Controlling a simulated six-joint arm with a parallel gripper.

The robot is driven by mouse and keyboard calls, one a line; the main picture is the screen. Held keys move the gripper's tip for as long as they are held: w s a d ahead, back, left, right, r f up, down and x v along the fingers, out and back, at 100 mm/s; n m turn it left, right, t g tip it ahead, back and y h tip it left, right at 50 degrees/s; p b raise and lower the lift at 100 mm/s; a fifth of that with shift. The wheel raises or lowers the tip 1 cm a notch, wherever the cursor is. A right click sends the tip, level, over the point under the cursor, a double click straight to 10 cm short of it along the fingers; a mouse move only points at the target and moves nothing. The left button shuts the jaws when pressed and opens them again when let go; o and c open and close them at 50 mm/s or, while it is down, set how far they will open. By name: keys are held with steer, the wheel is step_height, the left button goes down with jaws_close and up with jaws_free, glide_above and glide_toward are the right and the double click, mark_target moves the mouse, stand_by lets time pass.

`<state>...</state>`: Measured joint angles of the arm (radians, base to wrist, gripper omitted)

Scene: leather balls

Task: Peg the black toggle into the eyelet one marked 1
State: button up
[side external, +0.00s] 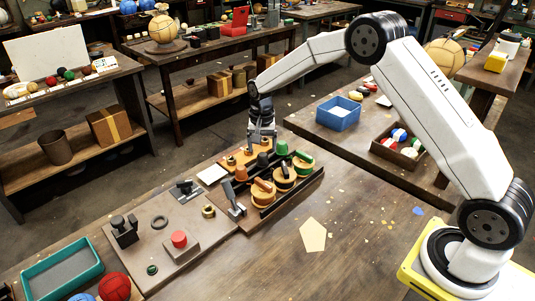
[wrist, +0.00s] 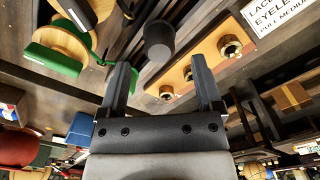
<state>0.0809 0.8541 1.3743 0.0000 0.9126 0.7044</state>
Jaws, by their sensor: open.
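My gripper (side external: 262,138) is open and points down above the tray of parts on the bench. In the wrist view its two fingers (wrist: 163,82) are spread with nothing between the tips. The black toggle, a dark cylinder (wrist: 158,42), stands just beyond the fingers there; in the side view it shows as a small dark shape (side external: 262,160) below the gripper. The orange-tan eyelet board (wrist: 208,57) lies beside it, with brass eyelets in a row (wrist: 230,45).
Wooden discs (side external: 285,180), a green toggle (side external: 281,148) and a brown one (side external: 241,173) crowd the tray. A grey board with a red button (side external: 179,239) lies left of it. A teal tray (side external: 60,268) is at front left.

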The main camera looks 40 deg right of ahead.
mark_target(264, 156)
steer(key=shift+r, duration=1.75)
steer(key=shift+s+a+r, duration=0.2)
steer(key=shift+s, duration=0.3)
steer(key=s+a+n+t, duration=0.1)
steer(key=s+n, duration=0.3)
steer(key=s, duration=0.8)
steer(key=s+a+r+n+t, duration=0.1)
steer(key=s+a+n, duration=0.2)
steer(key=s, duration=1)
steer(key=shift+s+n+t, duration=0.2)
steer(key=shift+n+t, duration=0.1)
steer(key=shift+n, duration=0.7)
steer(key=shift+r, duration=0.1)
steer(key=shift+o, duration=0.5)
